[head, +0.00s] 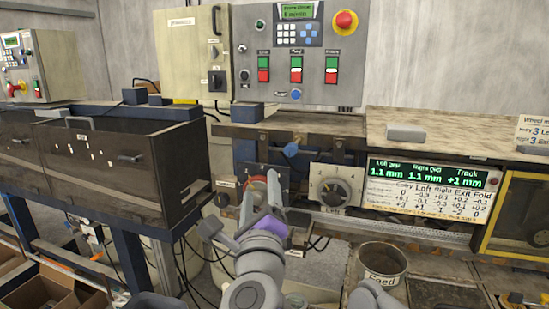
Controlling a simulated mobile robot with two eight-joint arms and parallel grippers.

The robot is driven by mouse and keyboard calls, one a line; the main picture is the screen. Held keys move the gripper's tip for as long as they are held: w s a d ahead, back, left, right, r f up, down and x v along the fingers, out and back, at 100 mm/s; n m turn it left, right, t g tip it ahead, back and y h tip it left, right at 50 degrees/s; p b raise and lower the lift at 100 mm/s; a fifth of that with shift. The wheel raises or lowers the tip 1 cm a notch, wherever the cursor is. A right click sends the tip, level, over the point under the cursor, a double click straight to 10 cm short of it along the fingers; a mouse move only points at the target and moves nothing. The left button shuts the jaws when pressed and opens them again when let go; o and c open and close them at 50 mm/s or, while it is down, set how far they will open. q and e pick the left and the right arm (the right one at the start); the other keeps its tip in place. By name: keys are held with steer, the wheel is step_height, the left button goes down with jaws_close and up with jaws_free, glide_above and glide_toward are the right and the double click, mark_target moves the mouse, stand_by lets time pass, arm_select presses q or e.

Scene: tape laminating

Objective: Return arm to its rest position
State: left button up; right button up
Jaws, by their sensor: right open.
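My right gripper (261,188) reaches up from the bottom middle of the head view, with a purple part at its base. It is open. Its two grey fingers lie in front of the machine's lower front, over a small reddish, round part (259,184). I cannot tell whether the fingers touch that part. I see nothing held between them. The dial marked "Left" (336,191) is to the right of the fingers, apart from them. My left gripper is not in view.
A control panel (290,55) with a red button stands at the back. A readout board (430,200) is at right, above a round bin (382,262) labelled "Feed". Dark drawers (135,165) stand at left, with cardboard boxes (45,292) below. Cables hang left of my gripper.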

steer(key=s+d+f+n+g, duration=0.3)
steer(key=f+n, duration=0.5)
steer(key=f, duration=0.3)
steer(key=s+d+f+n+g+y, duration=0.1)
steer(key=s+d+f+n+g, duration=0.3)
steer(key=f+n, duration=0.3)
steer(key=s+d+f+n+g+y, duration=0.1)
steer(key=s+d+f+n+g, duration=0.2)
steer(key=f, duration=1.2)
steer(key=s+d+n, duration=0.2)
steer(key=n, duration=0.3)
steer(key=shift+d+n, duration=0.3)
steer(key=shift+d, duration=0.05)
steer(key=s+d+f+n+g+h, duration=0.1)
steer(key=s+d+f, duration=0.1)
steer(key=f, duration=0.1)
steer(key=s+d+f+g, duration=0.1)
steer(key=s+d+f, duration=0.2)
steer(key=s+d+f+n+g+h, duration=0.1)
steer(key=s+d+f+g, duration=0.1)
steer(key=s, duration=0.1)
steer(key=shift+s+d+f+n+h, duration=0.2)
steer(key=shift+f+n+h, duration=0.1)
steer(key=shift+f, duration=0.1)
